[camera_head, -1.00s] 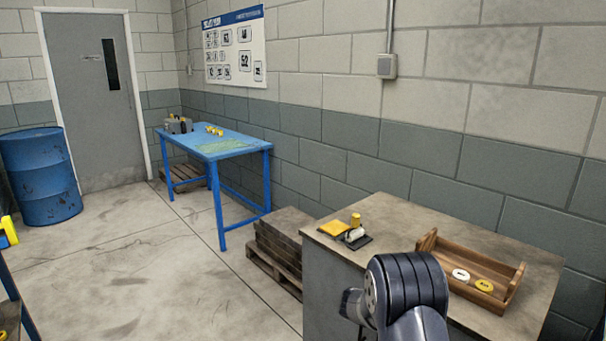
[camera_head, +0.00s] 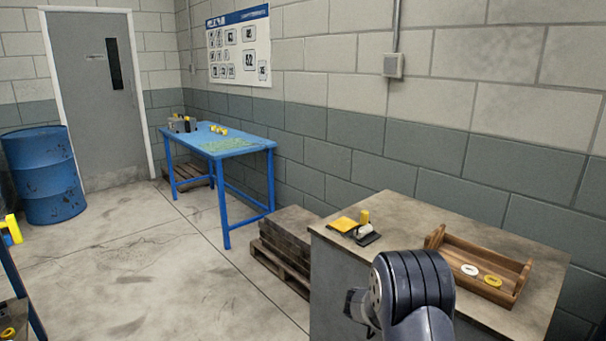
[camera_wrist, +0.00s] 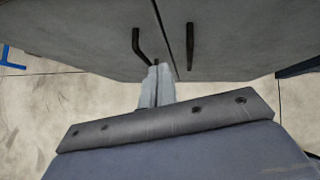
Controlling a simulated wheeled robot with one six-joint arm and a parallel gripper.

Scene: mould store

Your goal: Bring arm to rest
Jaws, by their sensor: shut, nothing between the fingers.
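My arm shows in the head view as a dark, ribbed joint at the lower middle, in front of the cabinet. In the wrist view my gripper (camera_wrist: 157,72) is shut, its pale fingers together with nothing between them. The fingers point toward the grey cabinet doors (camera_wrist: 95,35) with two dark handles. I cannot tell how close the fingertips are to the doors. In the head view the fingers are hidden or too small to make out.
The cabinet top (camera_head: 450,225) bears a wooden tray (camera_head: 445,257) with a white ring (camera_head: 470,269) and a yellow ring (camera_head: 493,281), plus small yellow items. A pallet stack (camera_head: 285,240), blue table (camera_head: 235,150) and blue drum (camera_head: 42,175) stand farther off. Open floor (camera_head: 140,260) lies left.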

